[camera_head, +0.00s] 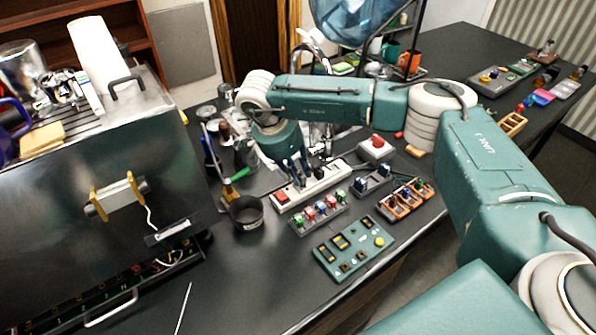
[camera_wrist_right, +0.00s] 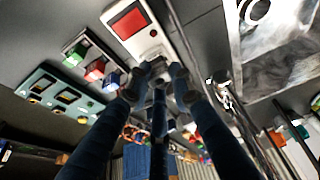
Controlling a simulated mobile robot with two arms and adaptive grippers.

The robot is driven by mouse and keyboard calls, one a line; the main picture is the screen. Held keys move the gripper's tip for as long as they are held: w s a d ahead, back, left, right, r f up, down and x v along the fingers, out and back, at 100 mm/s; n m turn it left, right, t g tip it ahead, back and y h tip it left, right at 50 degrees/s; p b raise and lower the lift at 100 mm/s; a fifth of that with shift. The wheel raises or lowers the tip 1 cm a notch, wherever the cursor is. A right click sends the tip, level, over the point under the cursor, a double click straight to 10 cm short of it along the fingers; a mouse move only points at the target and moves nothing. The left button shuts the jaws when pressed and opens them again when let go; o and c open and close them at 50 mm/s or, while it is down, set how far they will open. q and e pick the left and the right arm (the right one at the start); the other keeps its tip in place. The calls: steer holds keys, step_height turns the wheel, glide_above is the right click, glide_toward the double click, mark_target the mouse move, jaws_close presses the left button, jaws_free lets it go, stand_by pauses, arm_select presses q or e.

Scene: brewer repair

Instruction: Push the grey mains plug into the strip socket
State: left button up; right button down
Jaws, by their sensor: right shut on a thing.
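The white power strip (camera_head: 320,184) lies on the dark worktop, with a red switch (camera_head: 282,197) at its near left end. My right gripper (camera_head: 298,181) points down over the strip, its fingers close to the sockets. In the right wrist view the gripper (camera_wrist_right: 158,90) is shut on a small grey piece (camera_wrist_right: 158,72), which appears to be the grey mains plug. It is at the strip (camera_wrist_right: 152,45), just beyond the red switch. The fingers hide much of the plug and the socket; I cannot tell how deep it sits. My left gripper is not in view.
The steel brewer (camera_head: 90,185) fills the left. A black cup (camera_head: 246,214) stands left of the strip. A rack of coloured parts (camera_head: 320,214), a teal panel (camera_head: 340,262), orange holders (camera_head: 405,201) and a red-button box (camera_head: 376,150) lie nearby. Bare worktop shows at front.

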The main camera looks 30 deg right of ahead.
stand_by(0.9)
steer(key=shift+f+b, duration=0.65)
steer(key=shift+b, duration=0.4)
stand_by(1.0)
steer(key=c, duration=1.5)
jaws_free()
steer(key=shift+o, duration=0.2)
steer(key=v, duration=1.2)
